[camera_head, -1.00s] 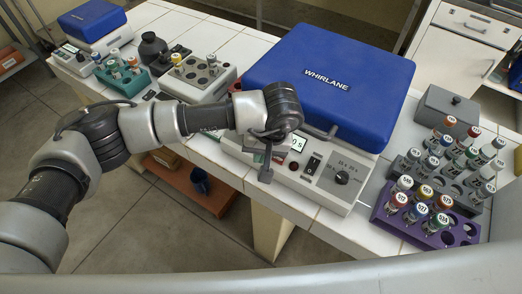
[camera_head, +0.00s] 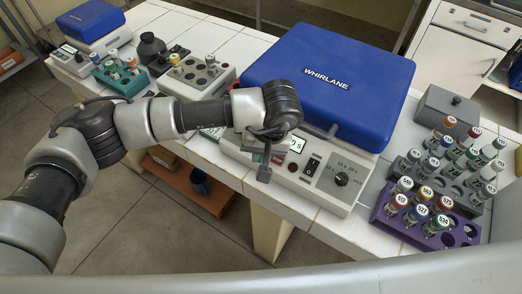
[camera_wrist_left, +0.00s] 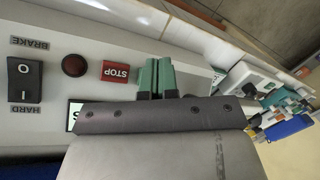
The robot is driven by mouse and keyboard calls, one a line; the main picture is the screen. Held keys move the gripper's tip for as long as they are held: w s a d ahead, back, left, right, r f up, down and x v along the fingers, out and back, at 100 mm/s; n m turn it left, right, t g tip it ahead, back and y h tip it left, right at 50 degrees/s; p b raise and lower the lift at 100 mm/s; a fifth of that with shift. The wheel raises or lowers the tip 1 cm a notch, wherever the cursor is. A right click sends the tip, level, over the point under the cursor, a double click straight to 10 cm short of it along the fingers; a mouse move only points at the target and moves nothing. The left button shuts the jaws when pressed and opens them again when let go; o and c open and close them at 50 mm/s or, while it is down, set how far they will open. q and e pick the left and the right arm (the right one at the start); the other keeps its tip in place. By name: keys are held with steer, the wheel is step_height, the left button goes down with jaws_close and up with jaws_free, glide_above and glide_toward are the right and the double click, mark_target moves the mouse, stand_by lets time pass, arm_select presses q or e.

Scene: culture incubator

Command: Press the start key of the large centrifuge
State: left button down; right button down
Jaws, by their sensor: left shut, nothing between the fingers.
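The large centrifuge has a blue lid (camera_head: 330,85) marked WHIRLANE and a pale front panel (camera_head: 318,188). My left gripper (camera_head: 264,175) is shut and empty, pointing down at the panel's left part. In the left wrist view its two fingertips (camera_wrist_left: 157,78) are side by side and look green, just beyond the red STOP key (camera_wrist_left: 116,72). No separate start key can be made out; the gripper covers that part of the panel. Whether the tips touch the panel cannot be told. The display (camera_head: 297,144) is partly covered. My right gripper is not in view.
The panel also has a round red button (camera_wrist_left: 74,65), a rocker switch (camera_wrist_left: 25,80) and a black knob (camera_head: 342,179). A purple tube rack (camera_head: 382,212) stands right of the centrifuge. A pale tube block (camera_head: 222,76) and a small blue-lidded machine (camera_head: 90,20) stand left.

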arm_select(q)
steer(key=r, duration=0.1)
steer(key=s+a+r+p, duration=0.1)
steer(key=s+r+p, duration=0.1)
steer(key=shift+a+r, duration=0.35)
stand_by(0.8)
